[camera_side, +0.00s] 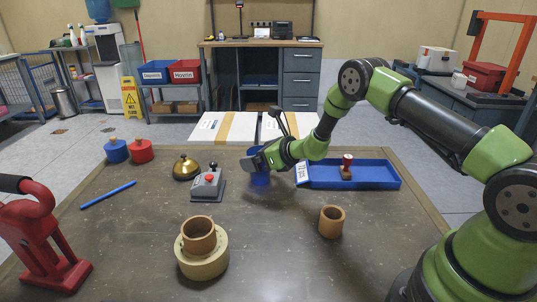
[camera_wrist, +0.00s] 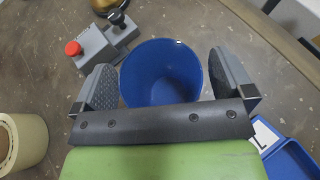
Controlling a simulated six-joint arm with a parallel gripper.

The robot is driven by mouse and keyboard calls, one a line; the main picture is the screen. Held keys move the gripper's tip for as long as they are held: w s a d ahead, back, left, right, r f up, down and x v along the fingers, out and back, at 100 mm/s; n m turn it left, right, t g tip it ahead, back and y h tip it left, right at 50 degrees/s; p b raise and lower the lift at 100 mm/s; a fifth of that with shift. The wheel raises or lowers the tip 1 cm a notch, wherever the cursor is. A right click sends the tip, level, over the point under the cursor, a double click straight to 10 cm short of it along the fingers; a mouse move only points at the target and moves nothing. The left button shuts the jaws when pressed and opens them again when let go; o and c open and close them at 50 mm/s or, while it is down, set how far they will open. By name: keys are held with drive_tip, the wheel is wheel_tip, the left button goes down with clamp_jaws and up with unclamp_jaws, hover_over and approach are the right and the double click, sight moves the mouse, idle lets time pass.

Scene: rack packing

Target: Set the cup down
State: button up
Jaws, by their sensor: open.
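A blue cup (camera_wrist: 160,75) stands upright on the table, its open mouth facing my wrist camera. In the side view the cup (camera_side: 260,179) shows just below my gripper, partly hidden by it. My gripper (camera_wrist: 165,82) is open, with one finger on each side of the cup. My gripper also shows in the side view (camera_side: 256,162).
A grey box with a red button and a lever (camera_side: 208,184) stands close left of the cup. A brass bell (camera_side: 186,168) is farther left. A blue tray (camera_side: 375,174) holding a stamp (camera_side: 346,168) lies right.

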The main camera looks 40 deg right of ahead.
drive_tip(key=v, duration=1.2)
drive_tip(key=s+a+r+n+g+y, duration=0.3)
drive_tip(key=s+a+r+n+y, duration=0.1)
drive_tip(key=a+r+n, duration=0.35)
drive_tip(key=s+a+r+n+g+y, duration=0.2)
drive_tip(key=s+a+r+n+y, duration=0.15)
drive_tip(key=a+r+n, duration=0.4)
drive_tip(key=s+d+r+n+h, duration=0.1)
drive_tip(key=s+r+n+h, duration=0.1)
drive_tip(key=s+n+h, duration=0.2)
drive_tip(key=s+d+r+n+h, duration=0.2)
drive_tip(key=s+r+n+h, duration=0.1)
drive_tip(key=s+n, duration=0.7)
drive_tip(key=s+h, duration=0.1)
drive_tip(key=s, duration=0.1)
drive_tip(key=shift+s+d+n, duration=0.3)
drive_tip(key=shift+s+n, duration=0.1)
